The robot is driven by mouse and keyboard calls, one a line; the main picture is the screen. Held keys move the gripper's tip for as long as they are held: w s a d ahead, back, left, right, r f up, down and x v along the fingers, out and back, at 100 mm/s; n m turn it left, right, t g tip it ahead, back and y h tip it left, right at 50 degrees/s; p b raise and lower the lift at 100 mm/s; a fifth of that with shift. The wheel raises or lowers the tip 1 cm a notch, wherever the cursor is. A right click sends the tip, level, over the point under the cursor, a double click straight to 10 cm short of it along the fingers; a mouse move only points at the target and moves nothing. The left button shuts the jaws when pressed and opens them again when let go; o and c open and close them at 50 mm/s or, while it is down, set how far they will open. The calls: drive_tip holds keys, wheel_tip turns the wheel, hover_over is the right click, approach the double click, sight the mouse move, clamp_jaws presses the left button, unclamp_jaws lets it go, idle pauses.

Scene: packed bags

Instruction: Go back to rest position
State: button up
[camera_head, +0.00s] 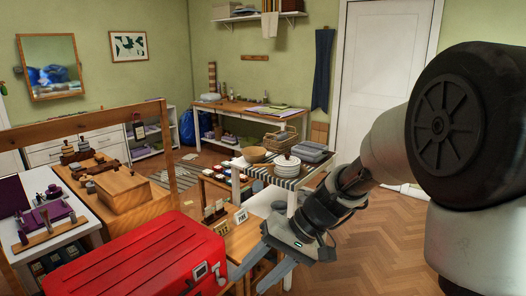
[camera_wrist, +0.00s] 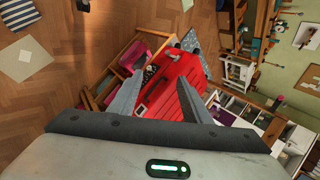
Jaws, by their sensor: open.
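My gripper (camera_head: 251,280) is in the lower middle of the head view, with its fingers pointing down and left. Its two fingers are apart, and I see nothing between them. The fingers also show in the wrist view (camera_wrist: 160,75), spread on both sides of a red case. The red case (camera_head: 130,258) has a ribbed lid that looks shut, and it lies at the lower left of the head view. It also shows beyond the fingers in the wrist view (camera_wrist: 182,100). The fingers are to the right of the case and look apart from it.
A wooden box (camera_head: 122,190) and a white table (camera_head: 50,235) with purple items are at the left. The wooden floor (camera_head: 400,255) at the right is clear.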

drive_tip(key=s+d+r+m+t+h+p, duration=0.1)
drive_tip(key=s+d+r+t+h+p, duration=0.5)
drive_tip(key=s+d+r, duration=0.7)
wheel_tip(320, 180, up, 5)
drive_tip(key=d+h, duration=0.1)
drive_tip(key=d, duration=0.1)
drive_tip(key=shift+s+d+h, duration=0.3)
drive_tip(key=shift+s+h, duration=0.1)
drive_tip(key=shift+f, duration=0.1)
